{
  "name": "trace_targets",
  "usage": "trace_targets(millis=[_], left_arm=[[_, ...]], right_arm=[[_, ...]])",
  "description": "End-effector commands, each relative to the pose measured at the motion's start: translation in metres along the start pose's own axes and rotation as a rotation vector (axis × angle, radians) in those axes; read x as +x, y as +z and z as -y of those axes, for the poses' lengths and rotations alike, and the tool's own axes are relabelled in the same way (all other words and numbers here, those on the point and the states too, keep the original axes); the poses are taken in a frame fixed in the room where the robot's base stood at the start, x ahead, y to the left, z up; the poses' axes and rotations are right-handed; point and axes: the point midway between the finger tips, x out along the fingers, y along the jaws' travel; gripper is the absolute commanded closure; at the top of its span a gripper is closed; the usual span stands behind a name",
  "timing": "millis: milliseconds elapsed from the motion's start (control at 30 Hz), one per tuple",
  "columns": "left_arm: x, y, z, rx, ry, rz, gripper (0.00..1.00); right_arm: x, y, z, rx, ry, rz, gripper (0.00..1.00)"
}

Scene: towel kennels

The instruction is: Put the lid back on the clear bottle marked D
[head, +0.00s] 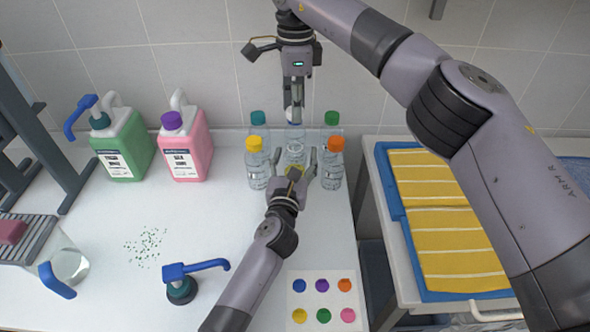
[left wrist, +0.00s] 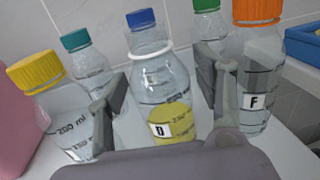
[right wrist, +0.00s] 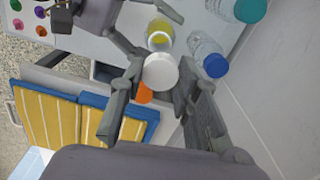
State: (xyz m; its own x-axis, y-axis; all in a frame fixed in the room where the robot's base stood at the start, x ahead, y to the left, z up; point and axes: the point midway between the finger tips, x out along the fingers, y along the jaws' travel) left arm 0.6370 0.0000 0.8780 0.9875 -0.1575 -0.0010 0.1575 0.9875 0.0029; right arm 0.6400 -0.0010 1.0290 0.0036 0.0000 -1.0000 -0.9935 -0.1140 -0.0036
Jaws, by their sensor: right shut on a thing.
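The clear bottle marked D (left wrist: 162,90) stands upright and open-topped, with yellow liquid in its lower part. My left gripper (head: 294,160) is open around it, one finger on each side, with gaps visible in the left wrist view (left wrist: 165,108). In the head view this bottle is mostly hidden by that gripper. My right gripper (head: 292,118) points down from above and is shut on a white lid (right wrist: 160,71). The lid is held higher than the bottles. In the right wrist view, bottle D (right wrist: 160,34) shows just beyond the lid.
Capped bottles crowd around D: yellow (head: 256,165), teal (head: 259,122), blue (left wrist: 146,40), green (head: 332,120) and orange, marked F (head: 332,168). Green (head: 125,145) and pink (head: 187,147) jugs stand left. A pump (head: 181,288) and dotted card (head: 322,299) lie in front.

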Motion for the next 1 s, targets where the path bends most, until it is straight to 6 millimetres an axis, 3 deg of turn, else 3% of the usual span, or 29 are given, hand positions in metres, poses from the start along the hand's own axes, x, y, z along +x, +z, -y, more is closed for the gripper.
trace_targets(millis=[867, 1000], left_arm=[[-0.0002, -0.0004, -0.0002, 0.001, 0.0, 0.0, 0.99], [-0.0002, -0.0004, -0.0002, 0.001, 0.0, -0.001, 1.0]], right_arm=[[0.0, 0.0, 0.0, 0.0, 0.0, 0.0, 0.79], [0.0002, 0.0, 0.0, 0.0, 0.0, 0.0, 0.79]])
